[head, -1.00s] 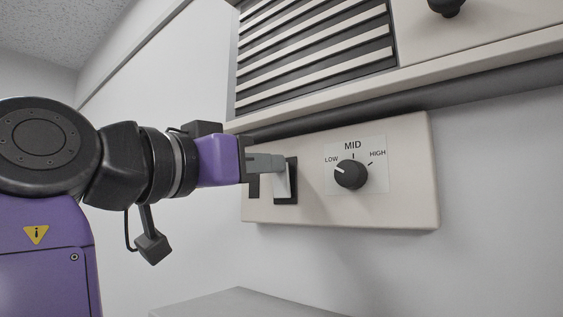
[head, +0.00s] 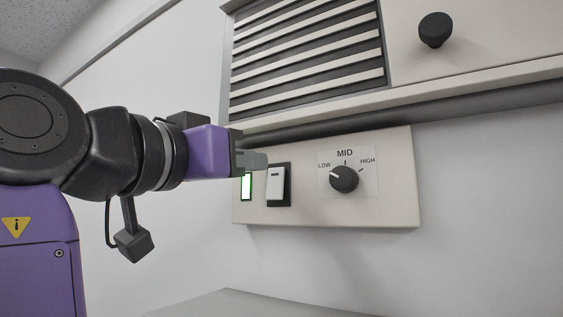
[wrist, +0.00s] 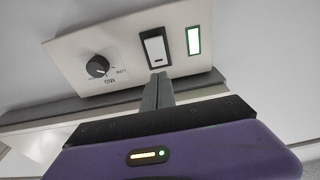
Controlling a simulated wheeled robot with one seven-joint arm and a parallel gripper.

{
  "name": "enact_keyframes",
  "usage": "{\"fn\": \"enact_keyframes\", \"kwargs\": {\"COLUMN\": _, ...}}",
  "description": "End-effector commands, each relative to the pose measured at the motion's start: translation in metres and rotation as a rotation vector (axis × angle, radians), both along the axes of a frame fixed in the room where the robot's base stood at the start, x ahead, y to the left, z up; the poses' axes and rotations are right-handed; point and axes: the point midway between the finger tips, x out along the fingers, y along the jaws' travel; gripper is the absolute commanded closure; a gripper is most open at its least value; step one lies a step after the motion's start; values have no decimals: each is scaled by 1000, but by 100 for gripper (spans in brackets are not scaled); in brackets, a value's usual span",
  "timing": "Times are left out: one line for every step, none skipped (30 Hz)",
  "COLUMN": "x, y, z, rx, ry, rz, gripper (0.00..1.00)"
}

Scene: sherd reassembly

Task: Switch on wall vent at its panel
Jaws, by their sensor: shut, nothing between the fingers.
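The control panel (head: 395,205) is a cream box on the wall under the slatted vent (head: 310,65). It carries a white rocker switch (head: 276,184) in a black frame, and an indicator window (head: 246,187) left of it glows white with a green edge. The black knob (head: 344,179) points toward LOW. My gripper (head: 262,160) is shut and empty, its tips by the upper part of the switch. In the wrist view the shut fingers (wrist: 158,90) end just short of the rocker (wrist: 156,49), and the lit indicator (wrist: 194,41) also shows. I cannot tell whether the tips touch the switch.
A dark round knob (head: 436,29) sticks out of the cream housing to the right of the vent. A ledge overhangs the panel. A grey surface (head: 240,304) lies below, and the wall right of the panel is clear.

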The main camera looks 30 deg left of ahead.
Motion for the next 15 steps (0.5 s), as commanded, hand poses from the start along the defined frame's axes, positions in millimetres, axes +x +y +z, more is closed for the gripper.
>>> {"fn": "enact_keyframes", "kwargs": {"x": 1, "y": -1, "z": 1, "rx": 0, "ry": -1, "rz": 1, "gripper": 100}}
{"fn": "enact_keyframes", "kwargs": {"x": -5, "y": 1, "z": 1, "rx": 1, "ry": -2, "rz": 2, "gripper": 100}}
{"fn": "enact_keyframes", "kwargs": {"x": -10, "y": 1, "z": 2, "rx": 0, "ry": -2, "rz": 3, "gripper": 100}}
{"fn": "enact_keyframes", "kwargs": {"x": -13, "y": 2, "z": 2, "rx": 0, "ry": -2, "rz": 3, "gripper": 100}}
{"fn": "enact_keyframes", "kwargs": {"x": -16, "y": 2, "z": 2, "rx": 1, "ry": -1, "rz": 3, "gripper": 100}}
{"fn": "enact_keyframes", "kwargs": {"x": -20, "y": 2, "z": 3, "rx": 1, "ry": -1, "rz": 3, "gripper": 100}}
{"fn": "enact_keyframes", "kwargs": {"x": -23, "y": 2, "z": 4, "rx": 1, "ry": -2, "rz": 3, "gripper": 100}}
{"fn": "enact_keyframes", "kwargs": {"x": -27, "y": 3, "z": 4, "rx": 1, "ry": -2, "rz": 4, "gripper": 100}}
{"fn": "enact_keyframes", "kwargs": {"x": -33, "y": 4, "z": 5, "rx": 0, "ry": -3, "rz": 4, "gripper": 100}}
{"fn": "enact_keyframes", "kwargs": {"x": -37, "y": 4, "z": 6, "rx": 0, "ry": -2, "rz": 4, "gripper": 100}}
{"fn": "enact_keyframes", "kwargs": {"x": -41, "y": 4, "z": 6, "rx": 0, "ry": -2, "rz": 3, "gripper": 100}}
{"fn": "enact_keyframes", "kwargs": {"x": -46, "y": 5, "z": 7, "rx": 0, "ry": -2, "rz": 3, "gripper": 100}}
{"fn": "enact_keyframes", "kwargs": {"x": -50, "y": 5, "z": 7, "rx": 0, "ry": -2, "rz": 3, "gripper": 100}}
{"fn": "enact_keyframes", "kwargs": {"x": -55, "y": 6, "z": 8, "rx": 1, "ry": -1, "rz": 4, "gripper": 100}}
{"fn": "enact_keyframes", "kwargs": {"x": -63, "y": 6, "z": 9, "rx": 1, "ry": -3, "rz": 5, "gripper": 100}}
